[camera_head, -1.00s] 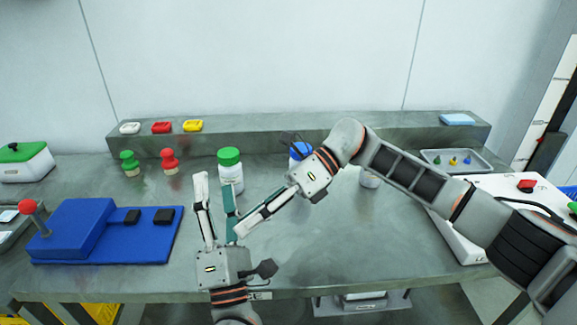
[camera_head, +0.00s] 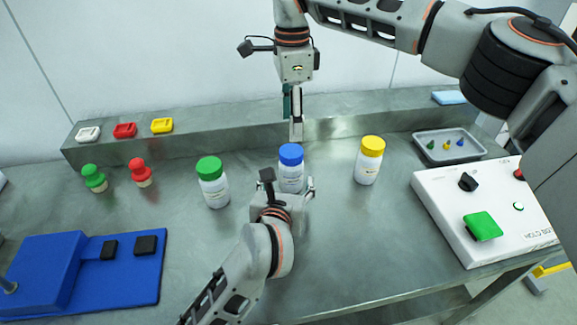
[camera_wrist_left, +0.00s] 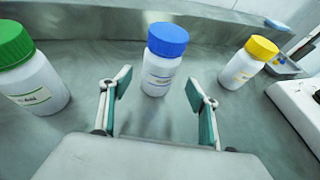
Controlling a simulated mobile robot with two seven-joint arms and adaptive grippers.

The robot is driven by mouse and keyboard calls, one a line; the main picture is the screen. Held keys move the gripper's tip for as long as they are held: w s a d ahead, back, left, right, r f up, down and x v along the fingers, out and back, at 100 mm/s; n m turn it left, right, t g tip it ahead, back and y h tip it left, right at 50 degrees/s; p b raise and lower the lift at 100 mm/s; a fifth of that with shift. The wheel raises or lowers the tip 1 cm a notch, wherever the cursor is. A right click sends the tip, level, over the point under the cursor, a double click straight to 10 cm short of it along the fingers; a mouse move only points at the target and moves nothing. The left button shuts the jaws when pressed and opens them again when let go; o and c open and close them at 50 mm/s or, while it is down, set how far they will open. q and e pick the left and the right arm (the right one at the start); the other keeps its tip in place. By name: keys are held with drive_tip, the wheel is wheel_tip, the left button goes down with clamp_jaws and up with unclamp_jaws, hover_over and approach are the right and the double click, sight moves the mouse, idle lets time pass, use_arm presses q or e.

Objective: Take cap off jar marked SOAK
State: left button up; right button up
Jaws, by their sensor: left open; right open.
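Three white capped jars stand upright on the bench: one with a green cap (camera_head: 213,190), one with a blue cap (camera_head: 291,172), one with a yellow cap (camera_head: 368,165). All caps are on. The label lettering is too small to read surely, so I cannot tell which is marked SOAK. My left gripper (camera_head: 290,187) is open, low in front of the blue-capped jar. In the left wrist view the blue-capped jar (camera_wrist_left: 158,77) stands ahead between the spread fingers, apart from them. My right gripper (camera_head: 293,118) is open and empty, pointing down above and behind the blue cap.
Green (camera_head: 94,178) and red (camera_head: 140,172) knobbed pieces stand at left. A blue device (camera_head: 85,270) lies front left. A white control box (camera_head: 450,215) and a grey tray (camera_head: 425,150) are at right. A raised ledge (camera_head: 220,133) runs behind, with small coloured blocks.

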sight(289, 177)
use_arm(q)
drive_tip(key=shift+x, duration=3.35)
use_arm(e)
drive_tip(key=shift+s, duration=0.15)
